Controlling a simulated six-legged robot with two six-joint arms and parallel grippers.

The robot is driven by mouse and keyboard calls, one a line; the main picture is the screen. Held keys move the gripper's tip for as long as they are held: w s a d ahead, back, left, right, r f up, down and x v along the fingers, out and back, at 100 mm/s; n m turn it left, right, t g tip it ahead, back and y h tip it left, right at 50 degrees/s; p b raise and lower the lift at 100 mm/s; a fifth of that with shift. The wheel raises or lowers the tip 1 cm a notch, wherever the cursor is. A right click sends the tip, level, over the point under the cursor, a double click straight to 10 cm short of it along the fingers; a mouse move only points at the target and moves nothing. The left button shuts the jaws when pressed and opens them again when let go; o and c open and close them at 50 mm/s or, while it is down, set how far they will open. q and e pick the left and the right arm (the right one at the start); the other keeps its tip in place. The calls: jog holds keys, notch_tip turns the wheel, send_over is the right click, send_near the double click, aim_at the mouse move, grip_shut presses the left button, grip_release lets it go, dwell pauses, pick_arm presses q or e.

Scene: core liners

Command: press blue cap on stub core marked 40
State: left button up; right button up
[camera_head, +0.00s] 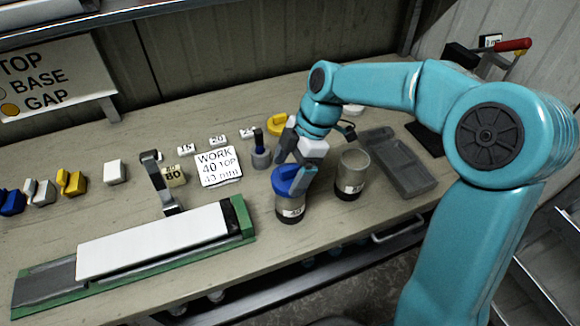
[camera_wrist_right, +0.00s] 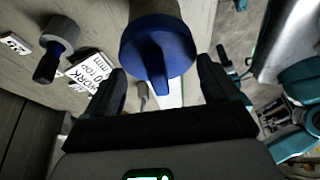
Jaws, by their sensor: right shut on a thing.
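The blue cap (camera_head: 287,182) is at the top of a grey stub core (camera_head: 290,210) with a white label, standing near the bench's front edge. The label is too small to read surely. I cannot tell if the cap is fully seated. My right gripper (camera_head: 298,165) comes down from above and is shut on the cap. In the right wrist view the blue cap (camera_wrist_right: 158,48) with its raised fin lies between the two dark fingers (camera_wrist_right: 165,85). My left gripper is not in view.
An open grey cylinder (camera_head: 352,172) stands just right. A grey tray (camera_head: 398,165) lies beyond it. A grey plug-like tool (camera_head: 261,155) and a WORK 40 TOP card (camera_head: 219,167) are to the left. A long white core liner (camera_head: 150,245) lies in a green-edged cradle at front left.

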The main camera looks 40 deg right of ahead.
jog(key=shift+f+b, duration=0.6)
jog(key=shift+f, duration=0.15)
jog(key=shift+r, duration=0.1)
jog(key=o, duration=0.7)
jog(key=shift+r+p, duration=2.55)
jog(key=shift+r, duration=1.05)
jog(key=shift+f, duration=0.1)
